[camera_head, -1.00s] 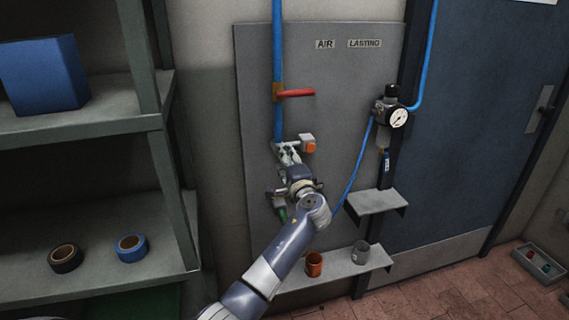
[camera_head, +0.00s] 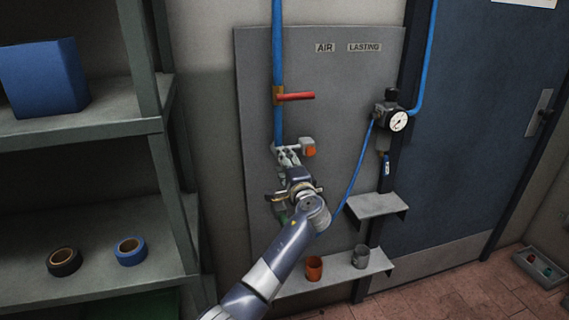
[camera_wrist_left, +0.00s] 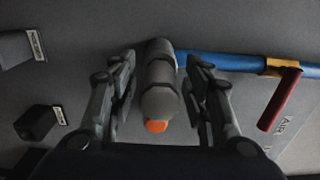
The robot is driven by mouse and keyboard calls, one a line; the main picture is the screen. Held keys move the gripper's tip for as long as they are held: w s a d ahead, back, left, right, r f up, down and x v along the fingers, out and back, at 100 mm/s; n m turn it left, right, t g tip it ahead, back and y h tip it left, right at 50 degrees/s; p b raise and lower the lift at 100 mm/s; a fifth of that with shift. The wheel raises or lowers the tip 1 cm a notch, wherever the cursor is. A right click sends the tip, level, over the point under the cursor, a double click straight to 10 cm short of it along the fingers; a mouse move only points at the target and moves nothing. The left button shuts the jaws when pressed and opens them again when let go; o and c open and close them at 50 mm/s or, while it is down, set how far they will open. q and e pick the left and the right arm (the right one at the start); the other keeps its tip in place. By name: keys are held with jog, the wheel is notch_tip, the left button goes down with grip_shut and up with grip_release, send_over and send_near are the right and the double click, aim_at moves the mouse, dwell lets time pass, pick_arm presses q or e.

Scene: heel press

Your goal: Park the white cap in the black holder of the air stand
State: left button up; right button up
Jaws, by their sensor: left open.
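My left gripper (camera_head: 288,156) is in front of the grey panel, at the lower end of the blue pipe. In the left wrist view it (camera_wrist_left: 160,95) is open, with a finger on each side of a grey cylindrical fitting (camera_wrist_left: 160,75). A pale block with an orange face (camera_head: 309,147) sits beside the fingertips; its orange end (camera_wrist_left: 156,126) shows between the fingers. I cannot tell whether this is the white cap. Two dark labelled blocks, one lower (camera_wrist_left: 36,123) and one upper (camera_wrist_left: 14,48), are on the panel; either may be the black holder. My right gripper is out of view.
A red handle (camera_head: 297,96) sticks out from the blue pipe (camera_head: 278,50). A gauge (camera_head: 398,120) hangs right of the panel. Small shelves (camera_head: 376,204) carry or sit above an orange cup (camera_head: 314,268) and a grey cup (camera_head: 361,256). A shelf rack stands at the left.

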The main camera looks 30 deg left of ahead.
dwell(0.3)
pick_arm(q)
grip_shut()
jog(key=shift+d, duration=0.15)
jog(key=shift+s+d, duration=0.1)
jog(key=shift+s, duration=0.05)
jog(key=p+v, duration=0.2)
jog(key=v, duration=0.3)
jog(key=shift+s+d, duration=0.15)
jog(key=shift+s, duration=0.05)
dwell(0.6)
jog(key=shift+s+d, duration=0.1)
jog(key=shift+d, duration=0.05)
dwell(0.3)
jog(key=shift+f, duration=0.1)
